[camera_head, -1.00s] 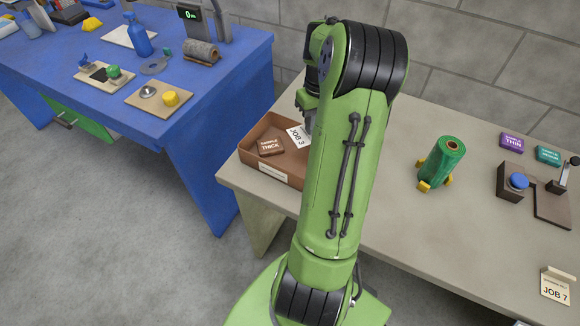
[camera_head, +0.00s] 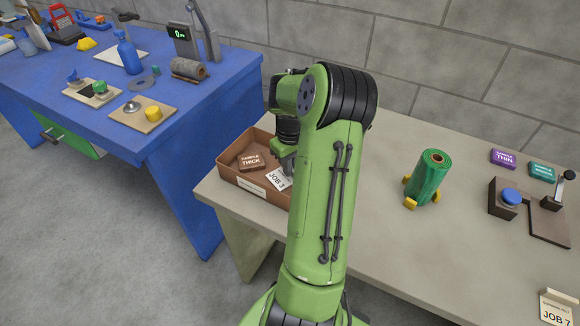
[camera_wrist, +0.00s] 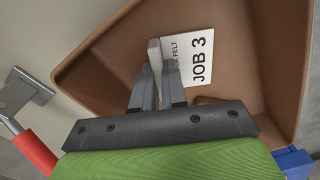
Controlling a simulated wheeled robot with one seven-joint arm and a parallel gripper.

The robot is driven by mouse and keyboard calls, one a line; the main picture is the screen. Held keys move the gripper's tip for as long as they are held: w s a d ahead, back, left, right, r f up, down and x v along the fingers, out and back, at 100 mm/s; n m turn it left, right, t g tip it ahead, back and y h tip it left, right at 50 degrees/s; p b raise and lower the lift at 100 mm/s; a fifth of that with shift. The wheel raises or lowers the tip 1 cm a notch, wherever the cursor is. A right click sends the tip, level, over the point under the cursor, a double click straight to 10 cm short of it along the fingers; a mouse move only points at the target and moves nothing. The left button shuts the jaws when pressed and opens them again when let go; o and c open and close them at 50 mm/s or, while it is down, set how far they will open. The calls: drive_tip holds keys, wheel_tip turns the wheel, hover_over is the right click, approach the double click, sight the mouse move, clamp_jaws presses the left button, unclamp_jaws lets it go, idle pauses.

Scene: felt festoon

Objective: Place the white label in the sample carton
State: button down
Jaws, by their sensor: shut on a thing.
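The white label (camera_head: 278,179), printed JOB 3, is inside the brown sample carton (camera_head: 226,174), beside a brown SAMPLE THICK block (camera_head: 251,161). In the wrist view the label (camera_wrist: 198,58) shows large between the carton's walls (camera_wrist: 284,55). My gripper (camera_wrist: 160,88) is shut on the label's pale edge at its left side. The label is tilted in the head view. I cannot tell whether it touches the carton floor. My gripper (camera_head: 288,163) is partly hidden by my arm in the head view.
A green roll (camera_head: 428,178) on yellow feet stands right of my arm. A press-like device (camera_head: 528,205), purple (camera_head: 504,158) and teal (camera_head: 541,171) blocks and a JOB 7 card (camera_head: 556,307) are further right. The blue table (camera_head: 195,110) stands left across a gap.

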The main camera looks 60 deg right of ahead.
drive_tip(key=shift+f, duration=0.1)
drive_tip(key=c, duration=1.2)
unclamp_jaws()
